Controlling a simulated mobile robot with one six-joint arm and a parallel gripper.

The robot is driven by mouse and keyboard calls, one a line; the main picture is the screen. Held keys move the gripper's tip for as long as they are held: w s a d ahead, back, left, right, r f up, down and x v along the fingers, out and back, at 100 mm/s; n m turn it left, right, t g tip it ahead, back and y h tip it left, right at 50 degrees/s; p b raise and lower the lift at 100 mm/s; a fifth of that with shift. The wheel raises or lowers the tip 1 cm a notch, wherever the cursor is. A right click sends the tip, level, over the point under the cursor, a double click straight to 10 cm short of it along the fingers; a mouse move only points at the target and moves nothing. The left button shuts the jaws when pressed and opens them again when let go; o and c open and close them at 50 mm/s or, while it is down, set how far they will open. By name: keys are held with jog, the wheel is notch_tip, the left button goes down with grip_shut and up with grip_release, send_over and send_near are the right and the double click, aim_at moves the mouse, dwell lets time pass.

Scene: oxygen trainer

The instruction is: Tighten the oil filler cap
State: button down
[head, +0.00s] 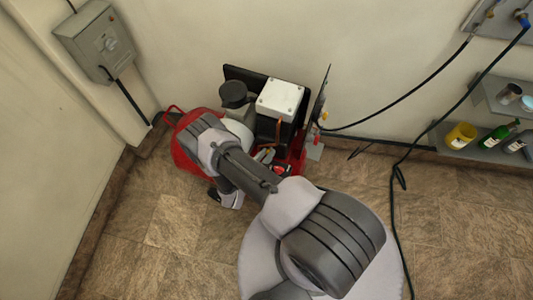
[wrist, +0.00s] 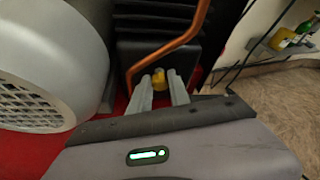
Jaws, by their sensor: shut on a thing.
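In the wrist view, a small yellow cap (wrist: 159,78), which I take for the oil filler cap, sits at the base of a black finned block (wrist: 150,50). My gripper (wrist: 160,88) is shut on the cap, with one light grey finger on each side of it. A bent copper pipe (wrist: 174,44) passes just above and to the right of the fingers. In the head view, the compressor with its white-topped head (head: 280,98) stands against the wall.
A grey motor housing (wrist: 50,65) is close left of the fingers. In the head view, a red tank (head: 187,148) is at the left, a wall box (head: 98,40) at upper left, and shelves (head: 490,150) with bottles at right. Dark hoses (head: 396,200) hang near the compressor.

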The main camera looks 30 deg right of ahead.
jog(key=c, duration=1.2)
grip_release()
jog(key=p+v, duration=0.3)
jog(key=v, duration=1.4)
jog(key=shift+a+r, duration=0.15)
jog(key=shift+a, duration=0.05)
notch_tip(320, 180, down, 2)
jog(key=w+a+n+g+h+b, duration=0.2)
jog(key=n+b, duration=0.2)
jog(key=b, duration=0.1)
jog(key=x, duration=0.5)
jog(key=b+x, duration=0.1)
jog(key=x, duration=0.5)
jog(key=b+x, duration=0.1)
jog(key=x, duration=0.5)
jog(key=shift+w+r, duration=0.15)
jog(key=shift+w, duration=0.1)
